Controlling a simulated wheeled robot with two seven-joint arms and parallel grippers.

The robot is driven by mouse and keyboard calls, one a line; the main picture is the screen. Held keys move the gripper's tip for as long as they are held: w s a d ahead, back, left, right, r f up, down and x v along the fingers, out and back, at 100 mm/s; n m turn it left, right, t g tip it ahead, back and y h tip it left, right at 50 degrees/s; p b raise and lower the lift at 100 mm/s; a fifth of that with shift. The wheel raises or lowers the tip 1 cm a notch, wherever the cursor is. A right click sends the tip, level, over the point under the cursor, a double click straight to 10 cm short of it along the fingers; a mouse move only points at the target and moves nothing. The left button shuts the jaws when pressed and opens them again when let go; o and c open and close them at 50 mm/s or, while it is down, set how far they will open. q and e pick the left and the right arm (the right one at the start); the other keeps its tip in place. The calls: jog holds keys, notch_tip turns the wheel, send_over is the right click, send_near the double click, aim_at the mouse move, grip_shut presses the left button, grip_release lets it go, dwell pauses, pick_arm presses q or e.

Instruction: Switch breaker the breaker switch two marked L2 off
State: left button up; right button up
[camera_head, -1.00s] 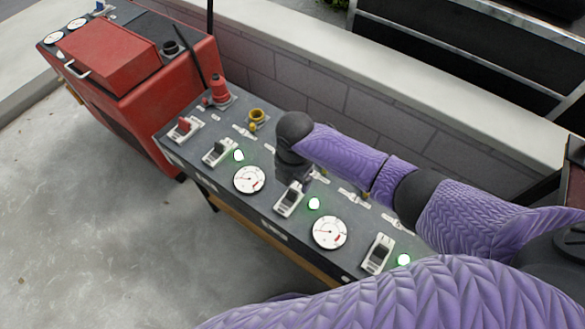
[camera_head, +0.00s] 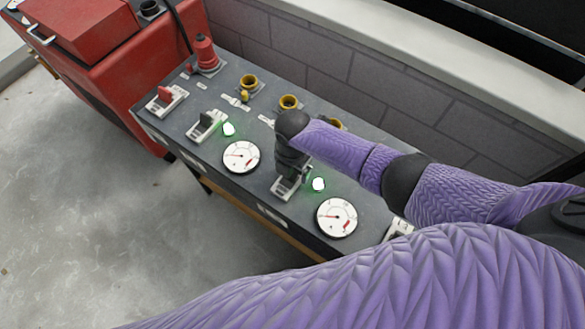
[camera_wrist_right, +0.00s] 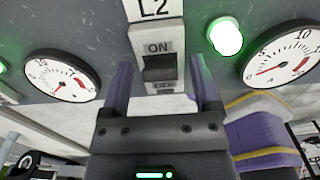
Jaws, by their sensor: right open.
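The L2 breaker switch (camera_wrist_right: 160,69) is a dark rocker in a pale housing, centred in the right wrist view, with "L2" above it and "ON" on its upper part. In the head view its pale housing (camera_head: 284,190) shows partly below my right gripper (camera_head: 290,168). In the wrist view my right gripper (camera_wrist_right: 160,85) is open, with one purple finger on each side of the switch. I cannot tell whether the fingers touch it. A green lamp (camera_wrist_right: 225,38) glows right of the switch; it also shows in the head view (camera_head: 318,184). My left gripper is not in view.
The grey panel also carries another dark breaker (camera_head: 206,124), a red-handled breaker (camera_head: 166,99), a left gauge (camera_head: 241,157) and a right gauge (camera_head: 337,217). Yellow-ringed sockets (camera_head: 289,102) line the back, before a block wall (camera_head: 315,65). A red machine (camera_head: 110,65) stands at the left.

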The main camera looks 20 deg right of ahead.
grip_shut()
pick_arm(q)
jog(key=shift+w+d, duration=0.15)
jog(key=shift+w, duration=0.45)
pick_arm(e)
jog(key=shift+r, duration=0.1)
